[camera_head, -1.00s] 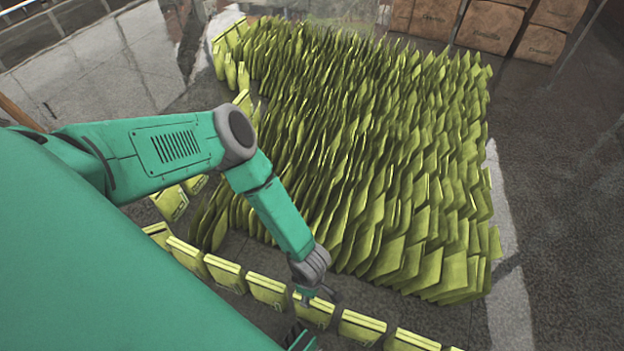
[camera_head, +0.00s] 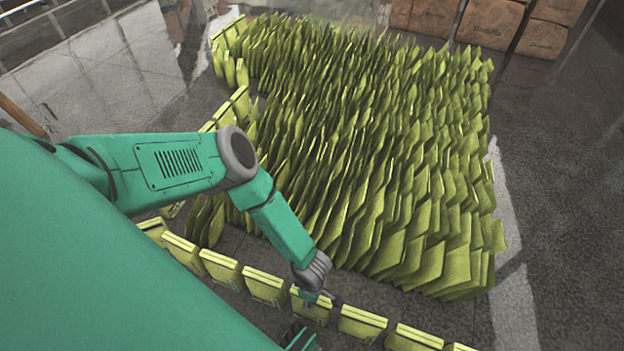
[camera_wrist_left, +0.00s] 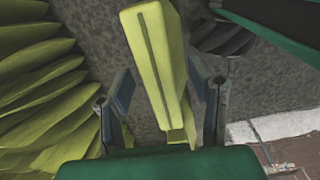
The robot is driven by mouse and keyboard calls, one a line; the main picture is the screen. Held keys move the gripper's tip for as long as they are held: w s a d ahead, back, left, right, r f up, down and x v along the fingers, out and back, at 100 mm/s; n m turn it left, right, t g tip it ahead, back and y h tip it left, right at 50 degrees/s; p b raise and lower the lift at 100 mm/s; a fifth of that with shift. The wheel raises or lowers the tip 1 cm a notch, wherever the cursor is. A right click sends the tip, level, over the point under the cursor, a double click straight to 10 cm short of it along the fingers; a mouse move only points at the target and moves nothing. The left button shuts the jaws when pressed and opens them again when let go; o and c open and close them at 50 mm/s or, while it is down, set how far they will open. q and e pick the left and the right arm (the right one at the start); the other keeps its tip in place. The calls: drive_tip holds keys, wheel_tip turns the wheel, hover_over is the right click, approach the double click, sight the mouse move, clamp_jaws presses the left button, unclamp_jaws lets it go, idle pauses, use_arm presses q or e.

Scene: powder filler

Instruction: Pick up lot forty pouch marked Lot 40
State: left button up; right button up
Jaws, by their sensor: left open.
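A row of yellow-green pouches stands upright along the front of the floor. One pouch (camera_head: 309,310) in this row is right below my left gripper (camera_head: 318,297). In the left wrist view, my left gripper (camera_wrist_left: 167,88) is open, with one finger on each side of a yellow-green pouch (camera_wrist_left: 152,60). The fingers look apart from the pouch, with a gap on both sides. No lot marking can be read on any pouch, so I cannot tell which one is Lot 40.
A dense block of yellow-green pouches (camera_head: 370,150) fills the floor behind the row and shows at the left of the wrist view (camera_wrist_left: 40,95). Brown cartons (camera_head: 490,25) stand at the back right. Grey floor (camera_head: 560,200) is clear at the right.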

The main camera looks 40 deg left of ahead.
use_arm(q)
drive_tip(key=shift+a+f+b, duration=0.25)
drive_tip(key=shift+f+b, duration=0.1)
drive_tip(key=shift+d+r, duration=0.1)
drive_tip(key=shift+d, duration=0.05)
clamp_jaws()
